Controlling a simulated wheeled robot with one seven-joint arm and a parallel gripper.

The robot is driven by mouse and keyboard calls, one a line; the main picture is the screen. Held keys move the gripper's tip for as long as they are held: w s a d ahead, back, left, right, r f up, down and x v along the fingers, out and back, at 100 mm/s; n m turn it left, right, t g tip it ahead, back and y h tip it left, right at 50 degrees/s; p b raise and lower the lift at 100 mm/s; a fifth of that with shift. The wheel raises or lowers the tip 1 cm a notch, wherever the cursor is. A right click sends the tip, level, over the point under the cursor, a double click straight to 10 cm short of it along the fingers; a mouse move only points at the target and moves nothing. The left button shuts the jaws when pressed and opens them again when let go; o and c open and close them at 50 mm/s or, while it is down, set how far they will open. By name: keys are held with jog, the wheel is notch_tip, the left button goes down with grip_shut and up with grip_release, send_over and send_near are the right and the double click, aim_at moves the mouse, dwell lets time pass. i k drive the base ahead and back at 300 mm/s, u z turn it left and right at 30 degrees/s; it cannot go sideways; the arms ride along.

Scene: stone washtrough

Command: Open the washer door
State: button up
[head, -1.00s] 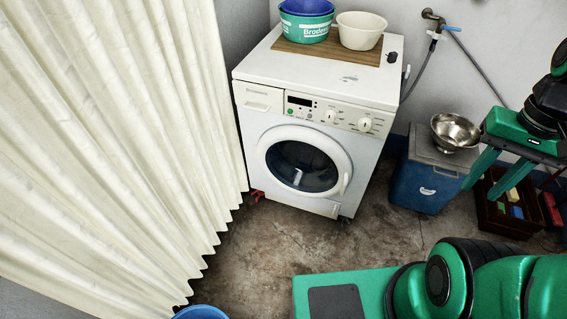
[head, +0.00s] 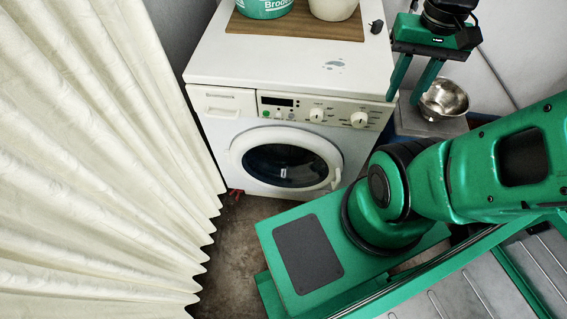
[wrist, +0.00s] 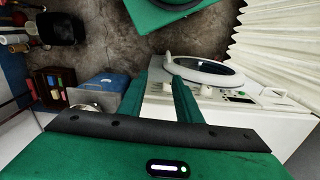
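The white washer (head: 290,75) stands against the back wall in the head view. Its round door (head: 286,161), with a white ring and dark glass, looks closed. A handle (head: 336,177) shows at the ring's right edge. In the wrist view the door (wrist: 205,72) lies just beyond and right of my fingertips. My gripper (head: 408,98) is at the washer's front right, above the metal bowl in the picture. Its two green fingers are apart with nothing between them, and they also show apart in the wrist view (wrist: 158,72). I see no contact with the door.
A wooden board (head: 300,22) with basins is on the washer top. A metal bowl (head: 444,100) sits on a box right of the washer. A pleated cream curtain (head: 90,170) hangs at the left. A crate (wrist: 53,85) of coloured items stands beyond the blue box (wrist: 98,90).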

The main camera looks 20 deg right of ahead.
aim_at(281, 158)
jog(key=z, duration=0.15)
jog(key=k, duration=1.1)
jog(key=u, duration=0.25)
